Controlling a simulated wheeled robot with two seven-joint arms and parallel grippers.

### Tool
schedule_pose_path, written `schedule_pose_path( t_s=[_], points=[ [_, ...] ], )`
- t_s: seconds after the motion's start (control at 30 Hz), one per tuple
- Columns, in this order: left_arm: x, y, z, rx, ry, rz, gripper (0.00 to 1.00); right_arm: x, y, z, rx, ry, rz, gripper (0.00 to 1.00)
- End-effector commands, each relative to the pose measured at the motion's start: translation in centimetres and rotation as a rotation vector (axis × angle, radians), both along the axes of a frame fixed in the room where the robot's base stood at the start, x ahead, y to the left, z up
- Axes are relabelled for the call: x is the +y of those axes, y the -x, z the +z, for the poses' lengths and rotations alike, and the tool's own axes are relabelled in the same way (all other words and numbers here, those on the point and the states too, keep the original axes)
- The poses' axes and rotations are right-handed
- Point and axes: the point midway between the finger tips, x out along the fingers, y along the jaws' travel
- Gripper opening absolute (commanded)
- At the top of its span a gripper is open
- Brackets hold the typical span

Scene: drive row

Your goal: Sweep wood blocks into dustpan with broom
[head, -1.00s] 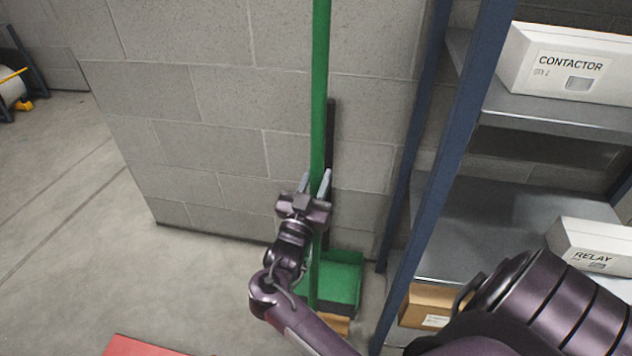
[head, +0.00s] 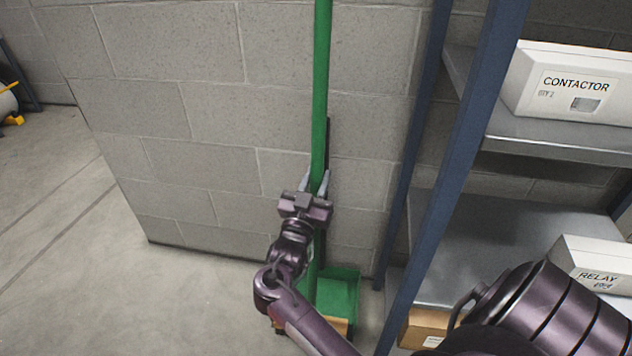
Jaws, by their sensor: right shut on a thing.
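The broom's long green handle (head: 320,90) stands upright in front of the grey block wall. My right gripper (head: 316,182) is shut on this handle, with one finger on each side of it. Lower down, my own wrist and forearm hide part of the handle. A green dustpan (head: 340,292) stands at the foot of the wall, just right of the lower handle. A tan strip (head: 341,325), perhaps the broom's bristles, shows under the dustpan's front. A dark upright bar (head: 327,140) rises behind the handle. No wood blocks and no left gripper show.
A blue-framed shelf rack (head: 462,150) stands close on the right, holding white boxes labelled CONTACTOR (head: 575,85) and RELAY (head: 590,265). A brown carton (head: 424,328) sits low in it. The concrete floor (head: 95,285) at left is clear.

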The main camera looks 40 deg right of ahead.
Motion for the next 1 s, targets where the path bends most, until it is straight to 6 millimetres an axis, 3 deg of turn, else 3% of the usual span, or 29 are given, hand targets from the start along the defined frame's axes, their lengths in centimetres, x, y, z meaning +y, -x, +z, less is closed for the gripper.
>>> schedule_pose_path(
  t_s=[1.0],
  points=[
    [0.22, 0.61, -0.32, 0.027, -0.012, -0.002, 0.36, -0.59, -0.52, 0.65, -0.006, 0.002, 0.002, 0.0]
  ],
)
